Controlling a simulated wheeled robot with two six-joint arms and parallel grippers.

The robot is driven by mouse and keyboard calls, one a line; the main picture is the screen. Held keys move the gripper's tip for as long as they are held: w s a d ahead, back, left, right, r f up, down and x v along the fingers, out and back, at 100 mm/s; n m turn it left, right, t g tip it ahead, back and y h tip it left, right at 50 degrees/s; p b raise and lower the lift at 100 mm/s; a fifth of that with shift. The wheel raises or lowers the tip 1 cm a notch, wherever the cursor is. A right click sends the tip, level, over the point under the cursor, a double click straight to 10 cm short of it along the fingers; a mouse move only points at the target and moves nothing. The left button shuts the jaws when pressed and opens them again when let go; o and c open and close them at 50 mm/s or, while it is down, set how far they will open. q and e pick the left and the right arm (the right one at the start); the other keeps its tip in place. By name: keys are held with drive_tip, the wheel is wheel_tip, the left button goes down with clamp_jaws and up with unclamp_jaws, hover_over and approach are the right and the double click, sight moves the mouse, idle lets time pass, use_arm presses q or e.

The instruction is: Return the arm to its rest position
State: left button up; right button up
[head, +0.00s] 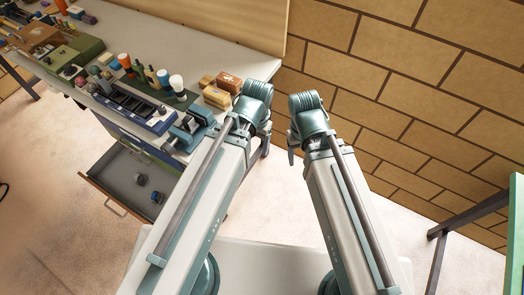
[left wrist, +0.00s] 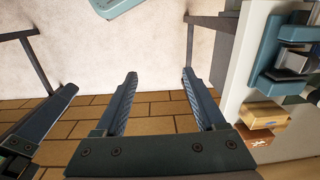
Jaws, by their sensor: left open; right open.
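My left arm is folded up in front of me in the head view, and its gripper (head: 265,131) is mostly hidden behind the arm's upper joint. In the left wrist view the left gripper (left wrist: 158,74) is open, with nothing between its fingers, only pale floor and brick wall beyond. My right arm stands beside it in a similar folded pose. Its gripper (head: 291,142) is partly hidden behind its joint, small, and empty as far as it shows. Both grippers are apart from the workbench (head: 230,51).
The workbench at left bears a teal device (head: 190,130), a yellow box (head: 217,97), a brown box (head: 229,81), cups and a green tray. Below, an open drawer (head: 120,172) holds small dark items. A brick wall (head: 400,75) stands behind; a green-edged table (head: 515,235) is at right.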

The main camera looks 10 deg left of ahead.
use_arm(q)
drive_tip(key=shift+s+d+y, duration=0.4)
drive_tip(key=shift+s+d, duration=0.8)
drive_tip(key=shift+d, duration=0.05)
wheel_tip(320, 180, down, 6)
drive_tip(key=b, duration=0.5)
drive_tip(key=shift+r+b, duration=0.15)
drive_tip(key=shift+b, duration=0.2)
